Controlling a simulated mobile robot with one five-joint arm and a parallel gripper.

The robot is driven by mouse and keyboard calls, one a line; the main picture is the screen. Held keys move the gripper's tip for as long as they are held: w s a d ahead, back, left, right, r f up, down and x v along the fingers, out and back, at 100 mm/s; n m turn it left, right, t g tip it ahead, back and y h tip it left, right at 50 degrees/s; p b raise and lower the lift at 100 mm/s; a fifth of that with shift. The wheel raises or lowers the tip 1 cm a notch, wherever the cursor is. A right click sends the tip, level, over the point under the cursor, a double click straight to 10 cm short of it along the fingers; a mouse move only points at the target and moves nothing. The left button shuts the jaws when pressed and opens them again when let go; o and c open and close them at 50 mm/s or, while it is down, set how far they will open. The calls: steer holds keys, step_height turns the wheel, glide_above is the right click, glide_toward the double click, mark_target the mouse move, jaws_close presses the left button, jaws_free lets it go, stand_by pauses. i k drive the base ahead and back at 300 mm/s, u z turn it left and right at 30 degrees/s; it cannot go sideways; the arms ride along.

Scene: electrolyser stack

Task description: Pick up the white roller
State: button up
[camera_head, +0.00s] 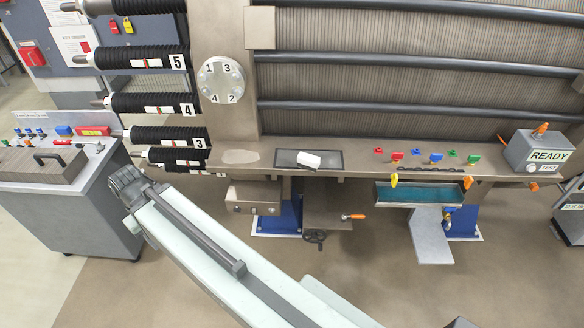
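The white roller (308,160) is a small, pale, short piece. It lies slightly tilted on a dark rectangular tray (284,159) set in the brown ledge, right of the picture's middle. My pale arm reaches from the lower right up to the left. My gripper (124,182) is at its far end, beside the grey cabinet, well left of the roller and lower in the picture. Its fingers are too small and dark to tell whether they are open or shut. No held object shows at it.
Black ribbed cylinders (150,104) with numbers jut out at the left above my gripper. A grey cabinet (85,205) stands at the left. Coloured valves (436,158) and a READY box (538,152) are right of the roller. A vise-like handwheel (315,236) hangs below the ledge.

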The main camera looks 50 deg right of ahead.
mark_target(305, 161)
steer(key=u, duration=1.7)
steer(key=k, duration=2.15)
steer(key=z, duration=0.5)
steer(key=i, duration=1)
